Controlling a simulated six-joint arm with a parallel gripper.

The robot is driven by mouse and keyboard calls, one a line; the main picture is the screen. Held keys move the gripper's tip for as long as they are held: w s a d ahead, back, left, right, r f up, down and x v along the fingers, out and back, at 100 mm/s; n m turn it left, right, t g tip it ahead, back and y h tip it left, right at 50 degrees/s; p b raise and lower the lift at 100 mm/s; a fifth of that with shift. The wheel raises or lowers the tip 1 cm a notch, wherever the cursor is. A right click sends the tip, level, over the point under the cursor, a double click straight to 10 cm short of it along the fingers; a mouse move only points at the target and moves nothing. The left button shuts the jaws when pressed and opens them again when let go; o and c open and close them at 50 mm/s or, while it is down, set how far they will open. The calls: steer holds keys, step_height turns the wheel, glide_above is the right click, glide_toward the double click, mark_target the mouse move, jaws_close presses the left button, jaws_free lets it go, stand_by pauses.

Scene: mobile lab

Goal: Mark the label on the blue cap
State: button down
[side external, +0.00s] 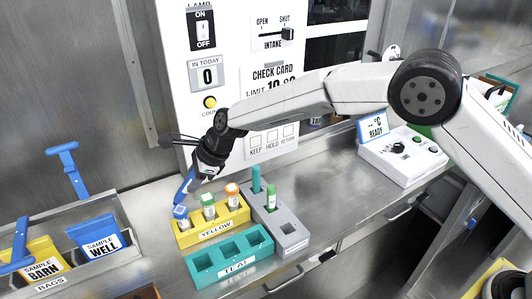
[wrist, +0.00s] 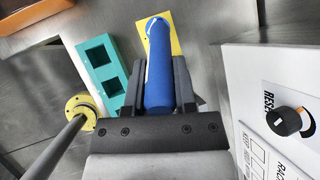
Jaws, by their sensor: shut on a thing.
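My gripper (side external: 198,170) is shut on a blue pen-like marker (side external: 185,188) and points it steeply down in the side view. In the wrist view the marker (wrist: 158,62) lies between the two dark fingers (wrist: 161,75). The blue cap (side external: 180,211) is at the left end of the yellow rack (side external: 212,235), with a pale label on its top. The marker's lower end is just above or at the cap; I cannot tell whether they touch.
Green-capped (side external: 207,199) and orange-capped (side external: 232,189) tubes stand beside the blue cap. A grey rack (side external: 289,240) with two tubes is to the right, and an empty teal rack (side external: 231,262) is in front. A bin with sample bags (side external: 100,245) is at left. The control panel (side external: 215,75) stands behind.

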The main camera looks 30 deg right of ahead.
steer(key=shift+r, duration=3)
